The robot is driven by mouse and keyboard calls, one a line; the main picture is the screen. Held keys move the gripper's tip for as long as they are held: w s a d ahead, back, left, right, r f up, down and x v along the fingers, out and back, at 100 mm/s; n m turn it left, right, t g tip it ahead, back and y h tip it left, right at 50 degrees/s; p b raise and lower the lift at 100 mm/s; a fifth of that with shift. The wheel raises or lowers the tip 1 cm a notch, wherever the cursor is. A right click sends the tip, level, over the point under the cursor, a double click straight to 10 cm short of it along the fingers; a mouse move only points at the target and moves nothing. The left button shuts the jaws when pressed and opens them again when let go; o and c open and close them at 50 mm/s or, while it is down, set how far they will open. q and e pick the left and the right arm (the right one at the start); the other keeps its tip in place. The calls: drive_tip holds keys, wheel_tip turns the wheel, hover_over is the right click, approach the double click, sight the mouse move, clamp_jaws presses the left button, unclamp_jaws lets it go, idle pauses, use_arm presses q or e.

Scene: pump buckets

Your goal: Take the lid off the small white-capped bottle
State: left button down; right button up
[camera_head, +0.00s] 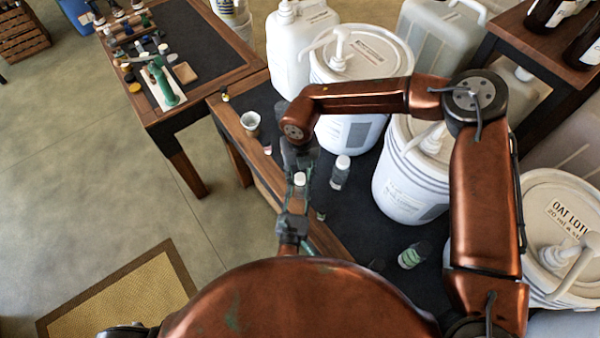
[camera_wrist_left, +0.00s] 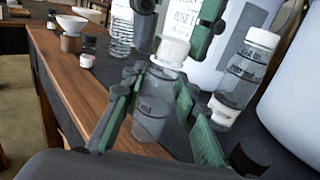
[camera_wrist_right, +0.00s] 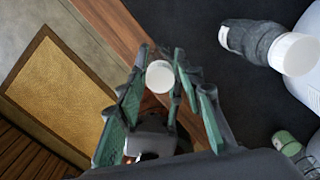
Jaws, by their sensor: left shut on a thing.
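The small clear bottle (camera_wrist_left: 150,118) with a white cap (camera_wrist_left: 172,50) is held upright or nearly so by my left gripper (camera_wrist_left: 160,85), shut around its body. In the head view the cap (camera_head: 300,179) shows between my two grippers, with the left gripper (camera_head: 293,208) below it. My right gripper (camera_head: 298,160) comes from the other side. In the right wrist view the cap (camera_wrist_right: 160,77) lies between the right gripper's (camera_wrist_right: 163,58) fingertips, which look open around it. Whether a fingertip touches the cap is hard to tell.
Another white-capped bottle (camera_head: 340,172) stands close on the dark bench top. A green-labelled bottle (camera_head: 414,255) stands nearer me. Large white pump buckets (camera_head: 412,180) stand behind. A white cup (camera_head: 250,121) sits near the wooden edge. Open floor (camera_head: 110,165) lies to the left.

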use_arm(q)
drive_tip(key=shift+f, duration=0.15)
use_arm(e)
clamp_jaws()
drive_tip(key=shift+o, duration=1.3)
unclamp_jaws()
drive_tip(key=shift+r, duration=2.35)
drive_tip(key=shift+c, duration=0.5)
wheel_tip(320, 180, up, 2)
drive_tip(key=m, duration=0.2)
drive_tip(key=shift+r+m, duration=0.1)
drive_tip(key=shift+m, duration=0.3)
drive_tip(key=shift+r+m, duration=0.4)
drive_tip(key=shift+m, duration=0.3)
drive_tip(key=shift+f, duration=3.85)
drive_tip(key=shift+c, duration=0.4)
